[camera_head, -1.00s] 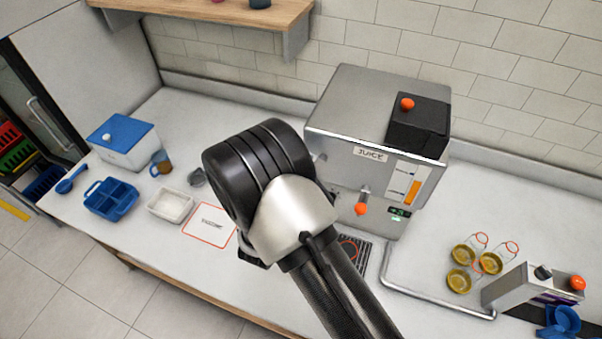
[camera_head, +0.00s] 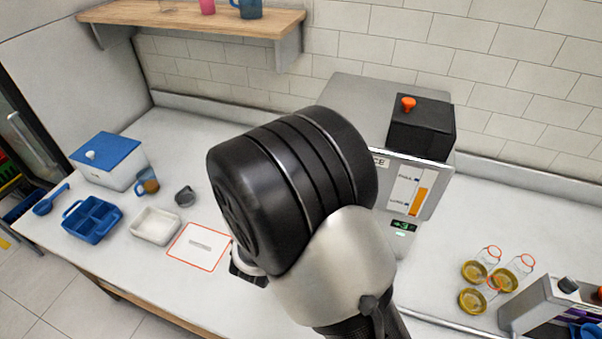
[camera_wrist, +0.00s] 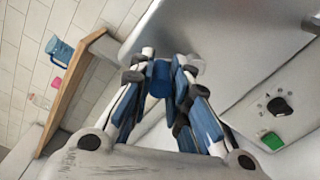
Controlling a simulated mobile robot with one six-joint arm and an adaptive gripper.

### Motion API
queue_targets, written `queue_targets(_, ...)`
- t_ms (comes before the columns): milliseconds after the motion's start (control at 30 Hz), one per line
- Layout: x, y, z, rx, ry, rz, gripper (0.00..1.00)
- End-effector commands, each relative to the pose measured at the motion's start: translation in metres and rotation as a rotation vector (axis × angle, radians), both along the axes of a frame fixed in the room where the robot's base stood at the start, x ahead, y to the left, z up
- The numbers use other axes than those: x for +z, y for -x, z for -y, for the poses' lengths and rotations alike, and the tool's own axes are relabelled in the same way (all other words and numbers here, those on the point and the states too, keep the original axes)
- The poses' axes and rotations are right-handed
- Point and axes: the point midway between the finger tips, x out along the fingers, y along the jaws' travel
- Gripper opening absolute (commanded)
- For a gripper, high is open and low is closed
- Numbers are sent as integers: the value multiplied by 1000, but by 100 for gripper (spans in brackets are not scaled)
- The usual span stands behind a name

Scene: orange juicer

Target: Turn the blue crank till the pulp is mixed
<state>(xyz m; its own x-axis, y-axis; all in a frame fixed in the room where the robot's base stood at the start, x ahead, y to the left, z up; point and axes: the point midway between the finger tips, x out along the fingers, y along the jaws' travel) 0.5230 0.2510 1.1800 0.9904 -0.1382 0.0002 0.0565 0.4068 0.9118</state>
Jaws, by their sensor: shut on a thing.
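In the wrist view my gripper (camera_wrist: 160,85) is shut on a blue cylindrical piece (camera_wrist: 159,78), which looks like the crank's grip. The rest of the crank is hidden by the fingers. The steel juicer (camera_wrist: 235,35) fills the area beyond the fingertips. In the head view the juicer (camera_head: 350,90) stands at the back of the counter, with a black top box (camera_head: 421,130) and an orange level bar (camera_head: 417,202). My arm covers much of its front, and the crank and my fingers cannot be seen there. The pulp is not visible.
A white bin with a blue lid (camera_head: 108,158), a blue divided tray (camera_head: 92,220), a white tray (camera_head: 156,226) and a small grey cup (camera_head: 185,197) stand at the left. A shelf (camera_head: 200,18) hangs above.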

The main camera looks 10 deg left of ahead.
Motion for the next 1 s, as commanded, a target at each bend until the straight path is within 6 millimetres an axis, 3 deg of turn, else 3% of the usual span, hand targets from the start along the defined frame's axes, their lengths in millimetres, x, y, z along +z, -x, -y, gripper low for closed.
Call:
queue_targets(433,2,0,1,-2,-10,5,0)
queue_targets(467,2,0,1,-2,-10,5,18)
queue_targets(600,2,0,1,-2,-9,4,26)
queue_targets(700,1,2,0,0,-10,4,26)
queue_targets(867,1,21,-4,3,-9,1,26)
queue_targets(1000,1,51,-8,5,-7,1,26)
